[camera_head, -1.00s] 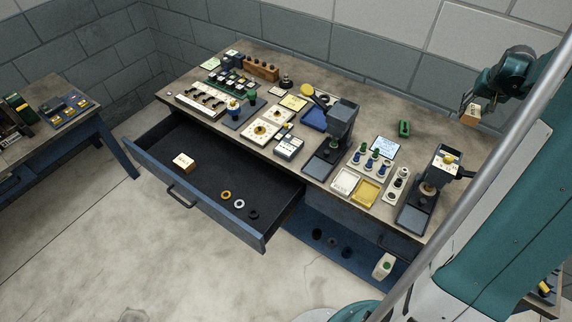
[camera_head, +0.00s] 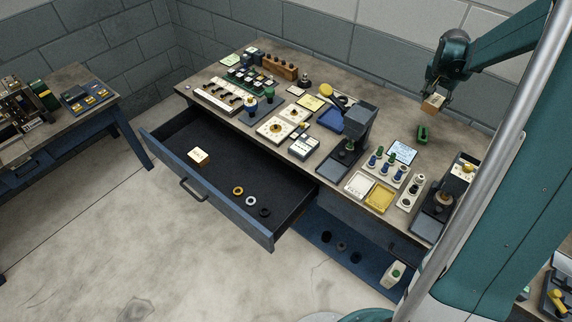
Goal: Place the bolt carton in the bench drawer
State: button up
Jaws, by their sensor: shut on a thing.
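My gripper (camera_head: 441,92) is at the upper right, above the back right part of the bench. It is shut on a small tan carton (camera_head: 433,103) and holds it in the air, apart from the bench top. The label on the carton is too small to read. The bench drawer (camera_head: 223,168) is pulled out at the front left of the bench.
The bench top (camera_head: 292,93) is crowded with trays, gauges and racks. A tall dark press (camera_head: 358,127) stands between my gripper and the drawer. A green block (camera_head: 422,134) lies below the held carton. The drawer's middle floor is clear.

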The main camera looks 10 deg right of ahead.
jog(key=w+a+m+g+b, duration=0.1)
jog(key=w+a+m, duration=0.25)
jog(key=a, duration=1.15)
jog(key=w+a+m+g+h+b, duration=0.15)
jog(key=w+a, duration=0.35)
jog(key=a, duration=1)
jog(key=w+a+m+g+y, duration=0.1)
jog(key=w+a+m, duration=0.25)
jog(key=a, duration=1.15)
jog(key=m+g+b, duration=0.3)
jog(key=m, duration=0.5)
send_over(218, 175)
notch_tip(218, 175, down, 20)
jog(key=shift+w+f+t+y, duration=0.1)
jog(key=shift+f+t+y, duration=0.15)
jog(key=shift+f+y, duration=0.15)
jog(key=shift+f, duration=3.1)
